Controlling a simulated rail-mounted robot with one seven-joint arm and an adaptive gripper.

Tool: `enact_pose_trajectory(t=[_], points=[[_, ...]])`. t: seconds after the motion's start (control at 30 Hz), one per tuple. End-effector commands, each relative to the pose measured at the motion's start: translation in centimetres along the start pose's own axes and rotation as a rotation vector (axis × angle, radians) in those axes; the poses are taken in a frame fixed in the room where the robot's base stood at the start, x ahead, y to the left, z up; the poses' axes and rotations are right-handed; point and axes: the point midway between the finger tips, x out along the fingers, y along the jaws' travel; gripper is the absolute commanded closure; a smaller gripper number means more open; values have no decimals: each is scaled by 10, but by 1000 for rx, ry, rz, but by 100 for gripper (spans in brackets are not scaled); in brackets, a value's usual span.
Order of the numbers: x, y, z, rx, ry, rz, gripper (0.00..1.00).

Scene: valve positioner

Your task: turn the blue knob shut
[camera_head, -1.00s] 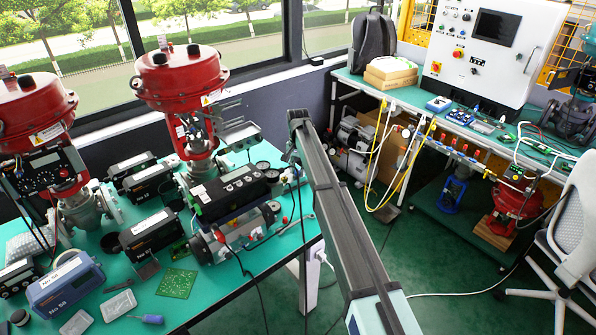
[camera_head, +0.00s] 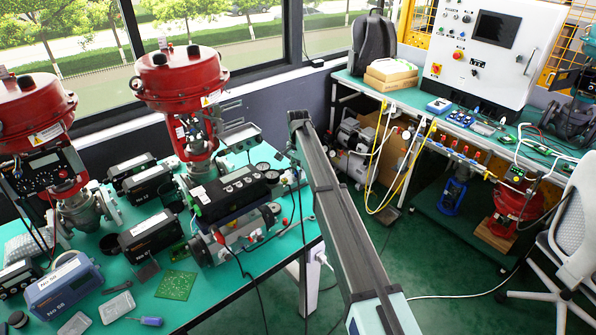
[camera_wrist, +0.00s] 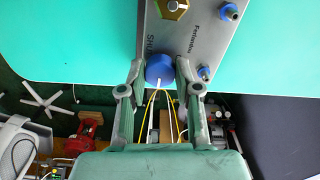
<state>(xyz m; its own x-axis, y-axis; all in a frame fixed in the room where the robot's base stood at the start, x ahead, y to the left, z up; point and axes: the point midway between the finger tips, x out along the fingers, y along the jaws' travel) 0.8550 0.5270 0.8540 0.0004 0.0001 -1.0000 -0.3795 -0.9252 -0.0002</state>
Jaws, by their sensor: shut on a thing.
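In the wrist view the blue knob (camera_wrist: 160,67) is a round cap at the lower end of a grey metal block (camera_wrist: 190,38). My gripper (camera_wrist: 160,72) has one finger on each side of the knob and is shut on it. A white stem or mark shows just below the knob. Lettering that seems to begin "SHU" is on the block beside it. In the head view my arm crosses the middle; I cannot make out the gripper or the knob there.
The block also carries a brass hex fitting (camera_wrist: 173,8) and smaller blue-ended fittings (camera_wrist: 229,11). In the head view the green table (camera_head: 205,303) holds red actuators (camera_head: 181,78), black devices and a blue unit (camera_head: 66,285). A white control panel (camera_head: 490,50) stands at the back right.

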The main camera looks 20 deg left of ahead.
Motion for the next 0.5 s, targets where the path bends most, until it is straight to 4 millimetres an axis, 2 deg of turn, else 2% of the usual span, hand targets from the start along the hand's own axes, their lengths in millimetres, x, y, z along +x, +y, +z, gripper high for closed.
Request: enact_pose_trajectory(t=[0.03, 0.07, 0.1, 0.13, 0.5], points=[[1, 0, 0, 1, -2, 2, 100], [1, 0, 0, 1, -2, 2, 64], [1, 0, 0, 1, -2, 2, 50], [1, 0, 0, 1, -1, 1, 42], [-3, 0, 0, -1, 0, 0, 42]])
